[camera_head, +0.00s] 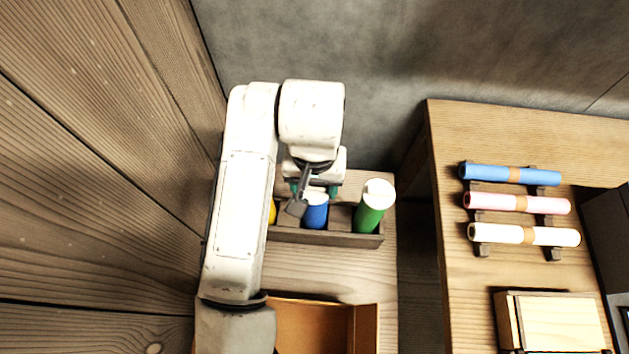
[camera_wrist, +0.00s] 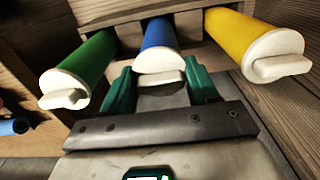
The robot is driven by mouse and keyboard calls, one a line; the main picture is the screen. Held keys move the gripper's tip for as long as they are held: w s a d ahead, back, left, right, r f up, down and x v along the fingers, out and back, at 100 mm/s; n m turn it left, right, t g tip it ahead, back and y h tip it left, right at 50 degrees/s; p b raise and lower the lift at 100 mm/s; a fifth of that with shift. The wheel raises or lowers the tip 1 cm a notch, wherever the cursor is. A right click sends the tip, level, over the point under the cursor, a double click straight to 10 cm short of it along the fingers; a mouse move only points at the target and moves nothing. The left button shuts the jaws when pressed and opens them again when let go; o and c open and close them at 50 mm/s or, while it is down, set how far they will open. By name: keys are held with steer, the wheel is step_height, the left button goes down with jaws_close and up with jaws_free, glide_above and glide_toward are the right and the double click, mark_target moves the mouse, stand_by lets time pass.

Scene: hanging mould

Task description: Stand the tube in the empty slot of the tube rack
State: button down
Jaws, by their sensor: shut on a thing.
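My gripper (camera_head: 314,190) has its green fingers on either side of the white-capped blue tube (camera_head: 316,214) and is shut on it. In the wrist view the blue tube (camera_wrist: 159,42) stands between the fingers, its lower end at the dark wooden tube rack (camera_head: 325,238). I cannot tell whether it rests on the slot's bottom. A green tube (camera_head: 370,212) stands in the rack's right end and a yellow tube (camera_head: 272,212) at the left, mostly hidden by my arm. A gap shows between blue and green.
An open wooden box (camera_head: 365,325) is in front of the rack. A table to the right, across a gap, bears a blue roll (camera_head: 490,172), a pink roll (camera_head: 490,201), a white roll (camera_head: 495,233) and a wooden block (camera_head: 560,322). A plank wall (camera_head: 100,150) is close on the left.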

steer(key=shift+s+d+f, duration=0.1)
steer(key=shift+f, duration=0.3)
steer(key=c, duration=0.7)
jaws_free()
steer(key=o, duration=0.5)
steer(key=shift+r, duration=0.1)
steer(key=shift+r, duration=0.1)
step_height(320, 180, up, 11)
steer(key=shift+f+p, duration=0.2)
steer(key=shift+p, duration=0.5)
